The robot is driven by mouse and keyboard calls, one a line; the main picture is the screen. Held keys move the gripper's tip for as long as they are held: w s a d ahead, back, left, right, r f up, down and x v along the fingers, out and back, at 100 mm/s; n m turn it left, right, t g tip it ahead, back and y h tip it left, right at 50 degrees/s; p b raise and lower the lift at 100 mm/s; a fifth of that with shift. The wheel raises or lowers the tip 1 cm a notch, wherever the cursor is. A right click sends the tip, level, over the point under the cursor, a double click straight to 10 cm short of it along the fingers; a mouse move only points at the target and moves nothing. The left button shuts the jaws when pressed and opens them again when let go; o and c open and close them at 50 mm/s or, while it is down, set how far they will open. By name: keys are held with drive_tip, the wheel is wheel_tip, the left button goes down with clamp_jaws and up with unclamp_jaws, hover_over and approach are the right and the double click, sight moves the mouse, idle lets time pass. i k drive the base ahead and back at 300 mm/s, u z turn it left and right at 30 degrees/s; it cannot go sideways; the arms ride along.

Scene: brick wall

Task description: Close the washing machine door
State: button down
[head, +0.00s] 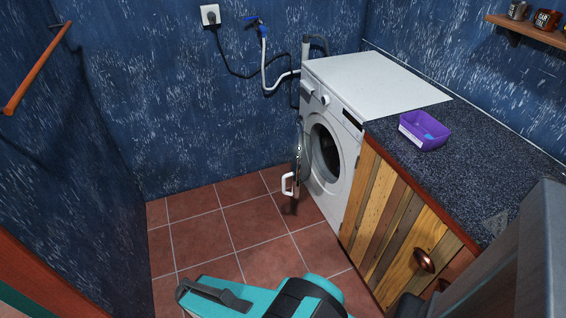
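The white washing machine (345,185) stands against the back wall at the centre right. Its round door (302,165) stands open, swung out to the left and seen nearly edge-on. A white handle (287,184) shows at the door's outer edge, to the left. The dark drum opening (325,152) is uncovered. My gripper is not clearly seen; only teal and black parts of my own body show at the bottom, well in front of the door and apart from it.
A dark speckled counter (460,165) with a wooden front (385,230) adjoins the machine on the right, bearing a purple tray (425,130). The tiled floor (230,220) left of the door is clear. A copper knob (424,260) sticks out from the wooden front.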

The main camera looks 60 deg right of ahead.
sight(295, 175)
drive_tip(key=z, duration=0.1)
drive_tip(key=i, duration=0.95)
drive_tip(key=u, duration=0.05)
